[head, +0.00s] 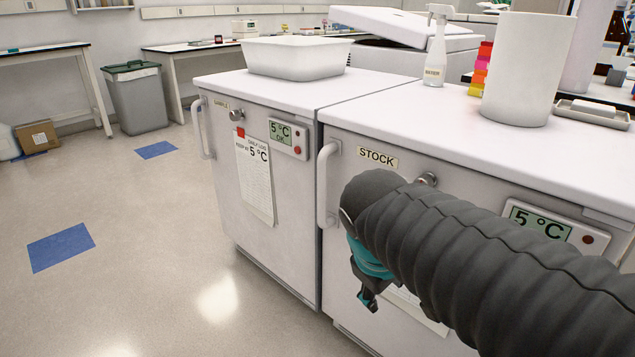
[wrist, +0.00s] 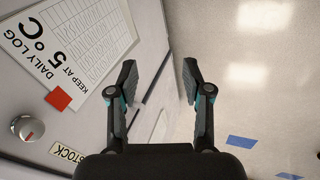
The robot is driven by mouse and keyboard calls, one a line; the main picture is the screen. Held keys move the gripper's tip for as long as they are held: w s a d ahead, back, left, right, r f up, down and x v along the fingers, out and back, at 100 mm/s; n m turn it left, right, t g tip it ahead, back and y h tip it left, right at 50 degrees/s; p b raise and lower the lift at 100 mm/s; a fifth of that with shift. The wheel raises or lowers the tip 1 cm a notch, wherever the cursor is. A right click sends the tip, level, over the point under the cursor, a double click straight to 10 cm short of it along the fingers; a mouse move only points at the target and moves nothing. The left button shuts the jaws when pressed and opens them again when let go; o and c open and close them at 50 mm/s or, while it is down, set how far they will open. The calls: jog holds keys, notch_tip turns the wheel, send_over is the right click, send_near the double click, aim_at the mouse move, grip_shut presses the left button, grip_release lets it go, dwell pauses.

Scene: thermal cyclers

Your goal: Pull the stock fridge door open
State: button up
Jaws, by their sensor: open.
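The stock fridge (head: 345,255) is the nearer white unit, with a STOCK label (head: 377,158) and a closed door. Its white vertical handle (head: 323,185) is at the door's left edge. My gripper (head: 368,300) is in front of this door, low and right of the handle in the head view, partly hidden by my arm. In the wrist view my gripper (wrist: 160,78) has its two fingers apart with nothing gripped. A pale shape, probably the handle (wrist: 158,127), shows between the fingers; I cannot tell how near it is. The STOCK label (wrist: 67,153) is at lower left.
A second fridge (head: 225,190) stands close on the left, its handle (head: 200,128) at its far edge. A white tub (head: 295,57), a spray bottle (head: 436,50) and a white cylinder (head: 527,70) stand on top. Floor (head: 150,220) at left is clear, with blue patches.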

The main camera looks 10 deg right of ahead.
jog(key=w+n+h+b, duration=0.2)
jog(key=w+n+h, duration=0.25)
jog(key=w, duration=0.35)
jog(key=n+t+h+b, duration=0.4)
jog(key=n+h, duration=0.5)
jog(key=n, duration=0.4)
send_near(322, 178)
jog(key=x, duration=0.7)
jog(key=w+b+x, duration=0.1)
jog(key=x, duration=0.2)
jog(key=shift+w+d+f, duration=0.1)
jog(key=shift+w+f, duration=0.05)
jog(key=shift+f, duration=0.25)
grip_shut()
